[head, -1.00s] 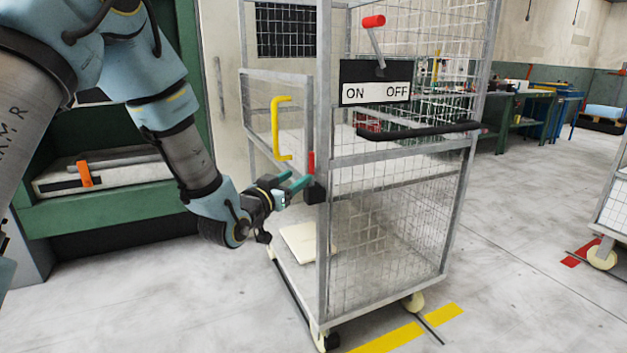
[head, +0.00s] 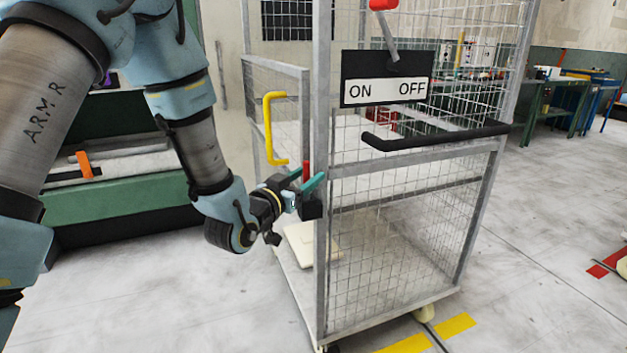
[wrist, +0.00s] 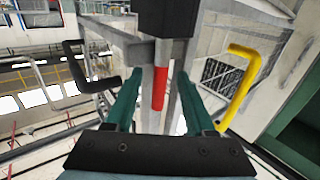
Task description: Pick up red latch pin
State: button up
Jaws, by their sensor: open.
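The red latch pin (head: 306,170) stands upright on the front post of the wire cage trolley, just above a black block (head: 311,206). In the wrist view the red latch pin (wrist: 160,88) shows between my two teal fingers, with the black block (wrist: 167,18) at the top of the picture. My gripper (head: 309,181) is open at the pin, one finger on each side of it. My gripper (wrist: 157,85) holds nothing, and I cannot tell whether a finger touches the pin.
The trolley (head: 321,130) carries a yellow handle (head: 268,130) on its gate, a black bar (head: 435,140), an ON/OFF plate (head: 386,91) and a red-tipped lever (head: 384,5). A pale flat slab (head: 312,243) lies on its floor. A green press (head: 120,202) stands behind my arm.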

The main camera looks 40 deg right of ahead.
grip_shut()
dwell(0.5)
dwell(0.3)
